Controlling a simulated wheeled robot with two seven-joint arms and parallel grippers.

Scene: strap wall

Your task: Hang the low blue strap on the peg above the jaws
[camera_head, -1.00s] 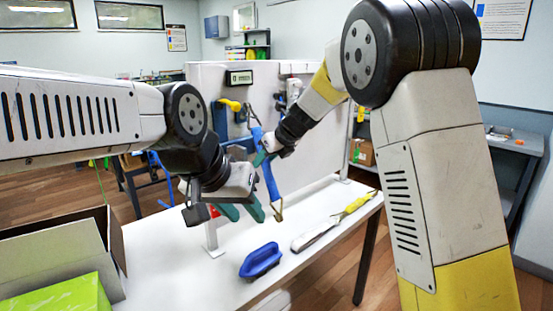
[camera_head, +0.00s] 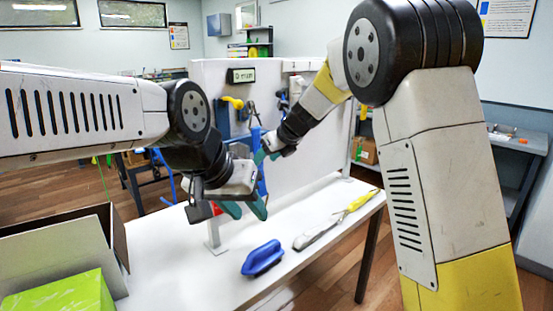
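The blue strap (camera_head: 262,184) hangs nearly upright in front of the white wall panel (camera_head: 320,130). Its upper part runs up behind my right gripper, and its lower end is hidden behind my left gripper. The peg and the jaws cannot be made out clearly behind the arms; whether the strap is on the peg cannot be told.
A blue brush-like object (camera_head: 262,258) and a yellow-handled tool (camera_head: 340,217) lie on the white table (camera_head: 190,275). An open box (camera_head: 60,245) and a green box (camera_head: 62,297) stand at the left. A yellow item (camera_head: 232,102) sticks out from the panel.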

